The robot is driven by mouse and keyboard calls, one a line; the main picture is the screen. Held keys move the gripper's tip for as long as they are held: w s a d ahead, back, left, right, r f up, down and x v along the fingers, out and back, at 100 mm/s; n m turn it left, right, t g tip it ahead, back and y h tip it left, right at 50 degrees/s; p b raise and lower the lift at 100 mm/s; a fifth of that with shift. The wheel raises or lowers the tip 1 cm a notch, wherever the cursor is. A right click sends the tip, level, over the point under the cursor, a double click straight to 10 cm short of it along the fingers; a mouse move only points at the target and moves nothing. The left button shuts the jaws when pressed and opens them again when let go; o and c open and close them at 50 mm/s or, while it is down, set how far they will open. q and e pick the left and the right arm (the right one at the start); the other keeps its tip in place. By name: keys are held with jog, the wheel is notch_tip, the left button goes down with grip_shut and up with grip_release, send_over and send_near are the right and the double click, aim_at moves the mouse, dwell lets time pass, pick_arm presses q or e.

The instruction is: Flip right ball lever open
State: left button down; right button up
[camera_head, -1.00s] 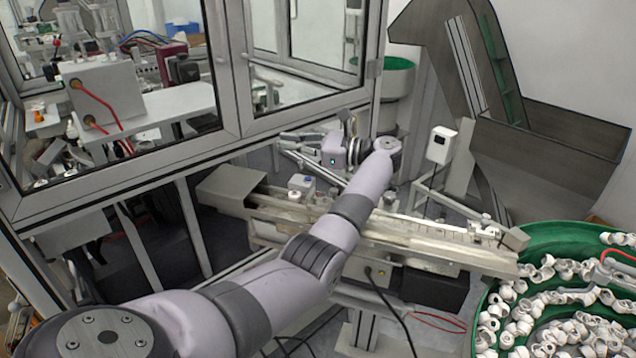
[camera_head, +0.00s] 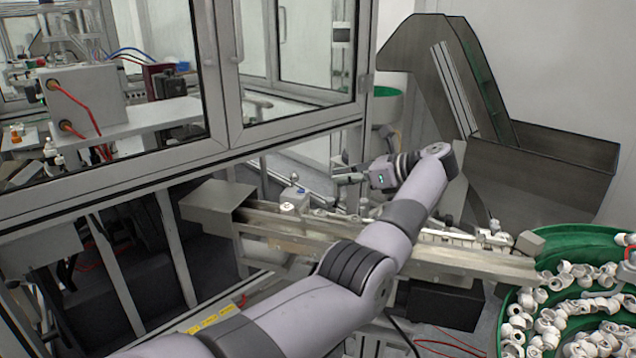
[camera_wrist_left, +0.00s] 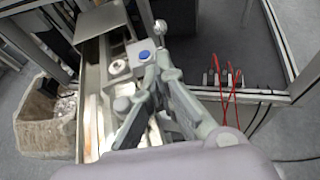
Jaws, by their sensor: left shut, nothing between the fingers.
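Two silver balls show in the left wrist view. One ball (camera_wrist_left: 160,26) stands beyond my fingertips; the other ball (camera_wrist_left: 121,104) lies left of my fingers, over the rail. I cannot tell for sure which belongs to the right ball lever, and its lever position is unclear. My left gripper (camera_wrist_left: 162,63) is shut and empty, with its tips beside the blue-button box. In the head view my left gripper (camera_head: 345,177) is behind the rail, and my forearm hides part of the rail. A small ball (camera_head: 294,178) shows left of it.
The metal rail (camera_head: 480,259) runs across to a green bowl (camera_head: 580,240) of white caps at right. A blue-button box (camera_wrist_left: 142,53) and a white ring (camera_wrist_left: 118,67) are near the gripper. Red tubes (camera_wrist_left: 238,98) rise at right. A glass-walled cabinet (camera_head: 225,100) stands behind.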

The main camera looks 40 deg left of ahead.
pick_arm(q)
jog(key=p, duration=0.4)
send_near(292, 185)
jog(key=a, duration=0.3)
jog(key=shift+s+a+f, duration=0.2)
jog(key=shift+f, duration=0.2)
jog(key=shift+s+a+f, duration=0.2)
jog(key=shift+f, duration=0.2)
